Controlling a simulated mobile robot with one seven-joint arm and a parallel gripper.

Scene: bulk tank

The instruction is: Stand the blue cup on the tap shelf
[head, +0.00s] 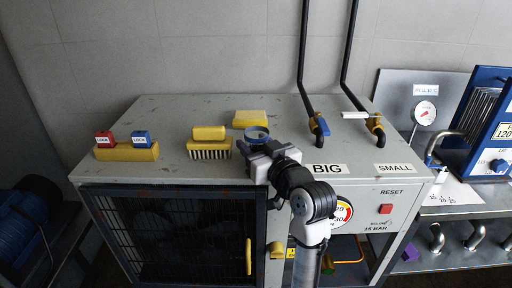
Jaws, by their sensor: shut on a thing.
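The blue cup (258,134) shows as a round blue rim with a dark inside, just above the cabinet top in the picture. My gripper (259,149) is shut on the cup from the near side and hides its lower part. I cannot tell whether the cup touches the surface. Two pipes come down to taps over the right of the grey cabinet top (350,140): one with a blue handle (323,126) behind the BIG label, one with a white handle (356,115) behind SMALL. No separate tap shelf can be made out.
A yellow sponge (249,118) lies behind the cup. A brush (209,150) and a yellow block (208,132) are close on its left. A yellow holder (127,153) with red and blue locks stands far left. The cabinet top's back left is clear. A gauge plate (424,113) stands right.

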